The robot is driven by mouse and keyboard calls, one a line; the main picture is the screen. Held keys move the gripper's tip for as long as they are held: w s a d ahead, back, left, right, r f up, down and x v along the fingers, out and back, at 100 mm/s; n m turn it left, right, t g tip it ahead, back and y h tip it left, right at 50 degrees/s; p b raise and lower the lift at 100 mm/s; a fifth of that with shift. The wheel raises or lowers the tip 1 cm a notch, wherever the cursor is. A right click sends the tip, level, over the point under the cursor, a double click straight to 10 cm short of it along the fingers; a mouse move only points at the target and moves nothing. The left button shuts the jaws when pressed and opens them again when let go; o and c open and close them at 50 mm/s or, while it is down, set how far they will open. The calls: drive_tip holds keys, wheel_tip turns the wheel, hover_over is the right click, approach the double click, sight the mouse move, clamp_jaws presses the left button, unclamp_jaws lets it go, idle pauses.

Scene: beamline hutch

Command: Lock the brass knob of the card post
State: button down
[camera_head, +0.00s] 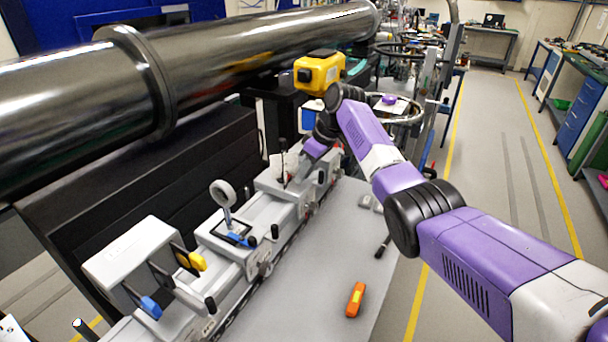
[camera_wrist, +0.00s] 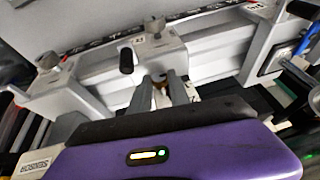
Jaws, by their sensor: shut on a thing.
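In the wrist view, the two grey fingers of my gripper (camera_wrist: 164,86) reach down to the front of a grey carrier block on the rail. They are shut on a small brass-coloured piece (camera_wrist: 160,87), which fits the brass knob. Only a little of it shows between the fingertips, and I cannot tell how far it is turned. In the head view, my gripper (camera_head: 303,166) is at the far carrier on the rail, beside a whitish card (camera_head: 281,164) and a thin dark post (camera_head: 283,150). The knob is hidden there behind my gripper.
Nearer carriers on the rail hold a round ring mount (camera_head: 222,193) and blue and yellow clips (camera_head: 191,261). An orange tool (camera_head: 355,299) lies on the grey table (camera_head: 325,262). A yellow device (camera_head: 319,73) stands behind my wrist, and a large metal pipe (camera_head: 240,60) runs above.

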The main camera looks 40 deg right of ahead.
drive_tip(key=shift+d+f+y+b, duration=0.15)
drive_tip(key=shift+y+b, duration=0.35)
drive_tip(key=shift+b, duration=0.7)
drive_tip(key=shift+y, duration=0.3)
drive_tip(key=c, duration=1.2)
unclamp_jaws()
drive_tip(key=shift+c, duration=0.2)
drive_tip(key=shift+r, duration=0.25)
drive_tip(key=b+v, duration=0.1)
drive_tip(key=v, duration=0.6)
drive_tip(key=shift+r, duration=0.3)
drive_tip(key=shift+d, duration=0.1)
